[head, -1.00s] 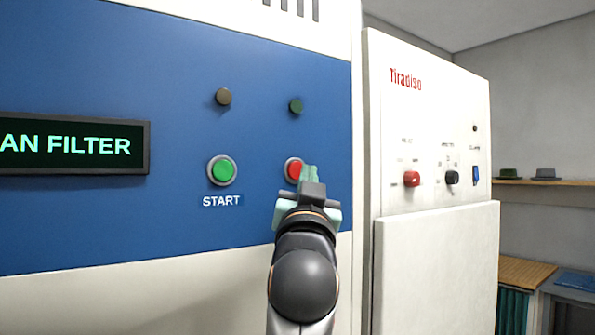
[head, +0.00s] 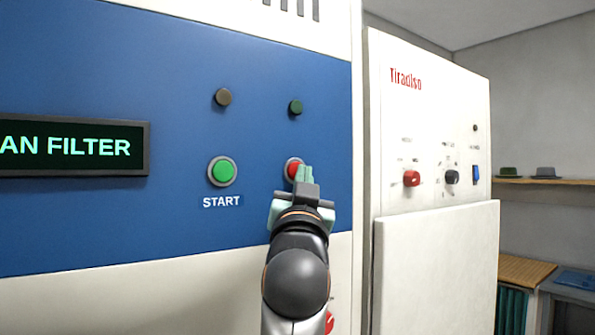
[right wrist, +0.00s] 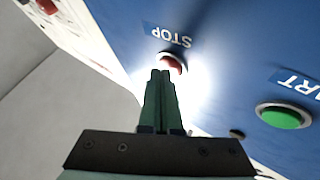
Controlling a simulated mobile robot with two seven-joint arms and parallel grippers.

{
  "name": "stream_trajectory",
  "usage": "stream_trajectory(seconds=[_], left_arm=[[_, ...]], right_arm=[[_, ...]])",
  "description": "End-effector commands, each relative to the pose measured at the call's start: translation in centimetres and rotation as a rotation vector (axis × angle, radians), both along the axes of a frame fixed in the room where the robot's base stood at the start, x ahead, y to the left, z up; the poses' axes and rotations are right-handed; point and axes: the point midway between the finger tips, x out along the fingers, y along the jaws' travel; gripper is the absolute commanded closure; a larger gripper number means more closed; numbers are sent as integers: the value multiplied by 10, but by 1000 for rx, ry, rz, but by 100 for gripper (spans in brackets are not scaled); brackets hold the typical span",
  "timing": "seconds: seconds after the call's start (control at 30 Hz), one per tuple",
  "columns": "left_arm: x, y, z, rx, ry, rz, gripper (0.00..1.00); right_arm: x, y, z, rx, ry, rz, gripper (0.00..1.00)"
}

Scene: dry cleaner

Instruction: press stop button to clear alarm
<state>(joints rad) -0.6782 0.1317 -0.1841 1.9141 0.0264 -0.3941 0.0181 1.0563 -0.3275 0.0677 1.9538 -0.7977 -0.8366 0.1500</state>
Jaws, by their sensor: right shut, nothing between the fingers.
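The red stop button (head: 291,169), in a pale ring, sits on the blue panel of the machine (head: 100,235). In the right wrist view the stop button (right wrist: 170,60) is below an upside-down STOP label (right wrist: 168,34). My right gripper (head: 306,172) is shut and empty, its greenish fingers pointing at the panel and hiding the button's right part. In the right wrist view its fingertips (right wrist: 161,74) overlap the button's lower edge; I cannot tell whether they touch. The display (head: 70,146) reads "AN FILTER", cut off at left. My left gripper is not in view.
A green START button (head: 222,171) is left of the stop button. Two dark round lamps, one brownish (head: 223,97) and one green (head: 295,107), are above. A white cabinet (head: 430,130) with knobs stands at right. A red part (head: 330,321) shows low beside my arm.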

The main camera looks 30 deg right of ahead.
Motion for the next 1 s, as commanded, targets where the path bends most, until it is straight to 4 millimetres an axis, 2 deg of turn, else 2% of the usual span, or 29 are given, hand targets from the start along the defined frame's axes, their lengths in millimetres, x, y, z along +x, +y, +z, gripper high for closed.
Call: stream_trajectory(seconds=[0.57, 1.0], left_arm=[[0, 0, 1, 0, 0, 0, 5], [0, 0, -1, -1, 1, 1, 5]], right_arm=[[3, 0, -1, 1, 2, 0, 100], [-12, -1, -1, 1, 1, -1, 100]])
